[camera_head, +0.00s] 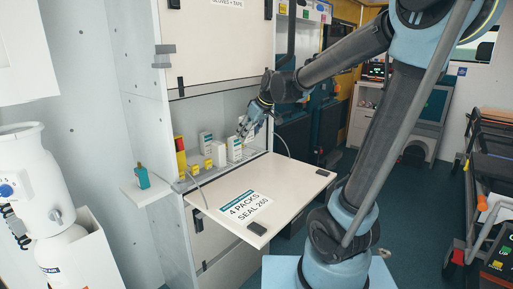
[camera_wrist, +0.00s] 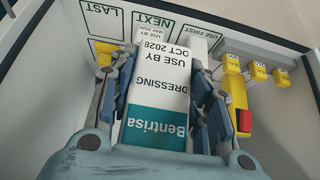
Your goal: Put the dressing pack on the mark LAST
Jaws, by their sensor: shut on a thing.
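My gripper (camera_wrist: 160,95) is shut on the dressing pack (camera_wrist: 157,88), a white box with a teal Bentrisa band and "use by Oct 2028". In the head view, my gripper (camera_head: 249,126) is inside the open wall cabinet, with the pack (camera_head: 234,148) below it at the right of the other packs. The mark LAST (camera_wrist: 103,20) is a green outline at the wrist view's upper left, beside the marks NEXT (camera_wrist: 152,20) and USE FIRST (camera_wrist: 199,37). The held pack hides what lies beneath it. I cannot tell whether it touches the shelf.
White packs (camera_head: 206,142) (camera_head: 219,154) stand left of the held one. A yellow device with a red part (camera_head: 180,156) and small yellow items stand nearby. The fold-down flap (camera_head: 290,188) bears a "4 packs" label and a dark object (camera_head: 257,229); much of it is clear.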

